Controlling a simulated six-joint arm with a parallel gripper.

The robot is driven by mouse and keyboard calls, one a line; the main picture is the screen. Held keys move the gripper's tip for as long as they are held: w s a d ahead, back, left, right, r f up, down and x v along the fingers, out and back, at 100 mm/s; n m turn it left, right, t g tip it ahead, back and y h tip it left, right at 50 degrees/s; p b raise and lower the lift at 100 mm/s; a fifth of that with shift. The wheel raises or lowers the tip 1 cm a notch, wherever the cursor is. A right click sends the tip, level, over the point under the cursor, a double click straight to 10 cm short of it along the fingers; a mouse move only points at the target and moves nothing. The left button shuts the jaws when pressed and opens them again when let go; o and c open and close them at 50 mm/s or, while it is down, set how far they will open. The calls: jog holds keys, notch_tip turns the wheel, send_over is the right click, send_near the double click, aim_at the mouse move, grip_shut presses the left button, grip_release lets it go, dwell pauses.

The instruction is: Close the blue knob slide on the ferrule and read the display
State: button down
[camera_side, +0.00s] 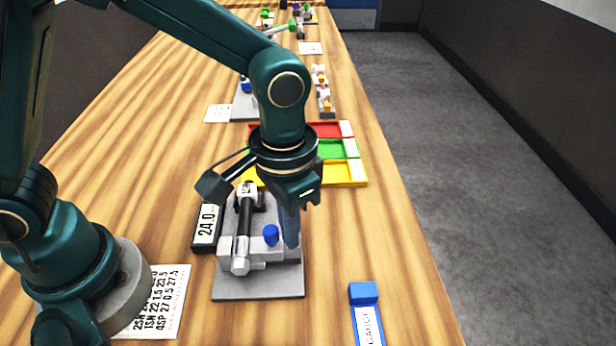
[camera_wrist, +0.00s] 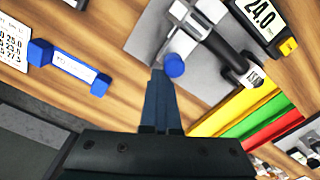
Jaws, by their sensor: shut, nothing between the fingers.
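The blue knob (camera_side: 271,235) stands on the grey slide of a gauge fixture, beside a black hose piece with a silver ferrule (camera_side: 240,262). The knob also shows in the wrist view (camera_wrist: 174,65). My gripper (camera_side: 291,243) is shut and empty, pointing down just right of the knob. In the wrist view its fingertips (camera_wrist: 158,74) sit right beside the knob; I cannot tell whether they touch it. The display (camera_side: 206,224) left of the fixture reads 24.0. It shows partly in the wrist view (camera_wrist: 263,14). The slide's contact with the ferrule is unclear.
A blue-ended gauge (camera_side: 364,294) lies at the front right. A printed number card (camera_side: 163,302) lies at the front left, near my base. A tray with red, green and yellow compartments (camera_side: 345,172) is behind the fixture. Bare wood lies right of the fixture.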

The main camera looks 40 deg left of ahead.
dwell(0.4)
jog(key=shift+r, duration=0.85)
notch_tip(320, 180, up, 5)
jog(key=shift+r, duration=0.15)
jog(key=a+r+n+t, duration=0.1)
jog(key=a+r+t, duration=0.1)
jog(key=a+r, duration=0.2)
jog(key=s+a+n+t, duration=0.2)
jog(key=s+a+t, duration=0.1)
jog(key=s+a, duration=0.4)
jog(key=shift+a+f+t, duration=0.2)
jog(key=shift+a+t, duration=0.1)
jog(key=shift+a, duration=0.5)
